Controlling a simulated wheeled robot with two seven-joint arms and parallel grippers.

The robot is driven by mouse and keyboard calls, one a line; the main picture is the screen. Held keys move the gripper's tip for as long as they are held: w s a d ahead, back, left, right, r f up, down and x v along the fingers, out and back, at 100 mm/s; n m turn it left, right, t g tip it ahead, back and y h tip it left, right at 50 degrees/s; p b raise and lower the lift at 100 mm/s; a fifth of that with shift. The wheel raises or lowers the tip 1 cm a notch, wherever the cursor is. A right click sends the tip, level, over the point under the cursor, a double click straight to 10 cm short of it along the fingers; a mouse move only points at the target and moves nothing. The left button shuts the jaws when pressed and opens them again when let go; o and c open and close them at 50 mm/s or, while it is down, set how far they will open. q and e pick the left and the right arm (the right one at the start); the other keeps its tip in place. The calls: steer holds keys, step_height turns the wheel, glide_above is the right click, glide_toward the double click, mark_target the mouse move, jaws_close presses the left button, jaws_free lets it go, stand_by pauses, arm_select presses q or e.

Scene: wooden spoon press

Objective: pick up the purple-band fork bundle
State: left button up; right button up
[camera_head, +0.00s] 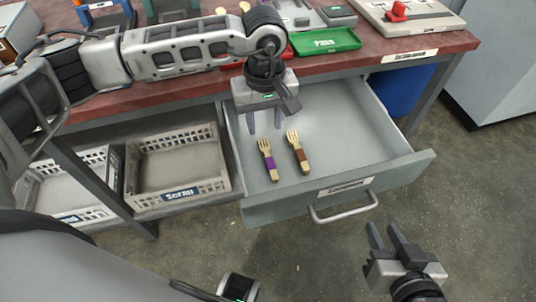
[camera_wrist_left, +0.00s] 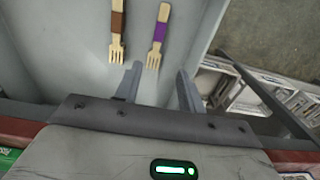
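The purple-band fork bundle (camera_head: 268,160) lies in the open grey drawer (camera_head: 345,125), tines toward the table. It also shows in the left wrist view (camera_wrist_left: 158,36), its tines close to one fingertip. A brown-band fork bundle (camera_head: 298,152) lies to its right in the head view and to its left in the left wrist view (camera_wrist_left: 117,32). My left gripper (camera_head: 264,130) is open and empty above the drawer, just behind the purple-band bundle's tines; its fingers also show in the left wrist view (camera_wrist_left: 159,82). My right gripper (camera_head: 384,235) is open and empty in front of the drawer.
The red worktable (camera_head: 440,43) above the drawer holds a green tray (camera_head: 325,41) and a device with a red knob (camera_head: 398,12). A crate labelled Scrap (camera_head: 180,193) stands left of the drawer. The drawer's right part is clear.

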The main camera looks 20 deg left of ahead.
mark_target(268, 154)
arm_select(q)
steer(key=f, duration=1.1)
steer(key=shift+w+d, duration=0.15)
steer(key=shift+d, duration=0.05)
steer(key=shift+r, duration=0.1)
steer(key=shift+c, duration=0.3)
jaws_close()
